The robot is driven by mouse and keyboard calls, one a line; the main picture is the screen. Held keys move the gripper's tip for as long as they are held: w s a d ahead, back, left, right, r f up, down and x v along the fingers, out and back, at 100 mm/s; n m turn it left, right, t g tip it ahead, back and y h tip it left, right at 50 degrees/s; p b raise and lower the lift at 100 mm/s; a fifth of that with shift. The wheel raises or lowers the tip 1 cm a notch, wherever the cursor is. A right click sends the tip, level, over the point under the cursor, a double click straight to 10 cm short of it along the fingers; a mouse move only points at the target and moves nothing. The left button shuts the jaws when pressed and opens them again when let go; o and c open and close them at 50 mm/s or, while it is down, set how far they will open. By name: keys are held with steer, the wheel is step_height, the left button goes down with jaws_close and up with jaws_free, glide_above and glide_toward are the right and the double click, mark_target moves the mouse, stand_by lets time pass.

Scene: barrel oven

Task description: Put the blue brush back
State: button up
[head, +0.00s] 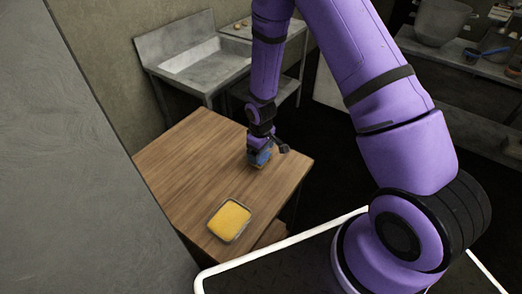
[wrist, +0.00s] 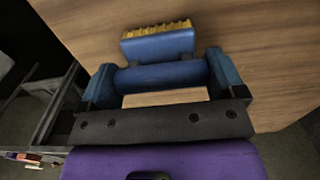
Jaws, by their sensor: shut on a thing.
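The blue brush (wrist: 158,46) has a blue body with yellow bristles along its far edge in the wrist view. My gripper (wrist: 160,78) is shut on its blue handle, one finger at each end. In the head view the brush (head: 259,157) is small and partly hidden by my gripper (head: 260,150), at the right part of the wooden table (head: 185,158). I cannot tell whether the brush touches the table top.
A metal tray with yellow content (head: 230,220) sits near the table's front edge. A metal sink (head: 195,62) stands behind the table. A shelf (head: 480,65) with a pot (head: 440,22) is at the far right. The table's left part is clear.

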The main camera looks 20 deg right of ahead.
steer(key=shift+f, duration=0.15)
steer(key=o, duration=0.7)
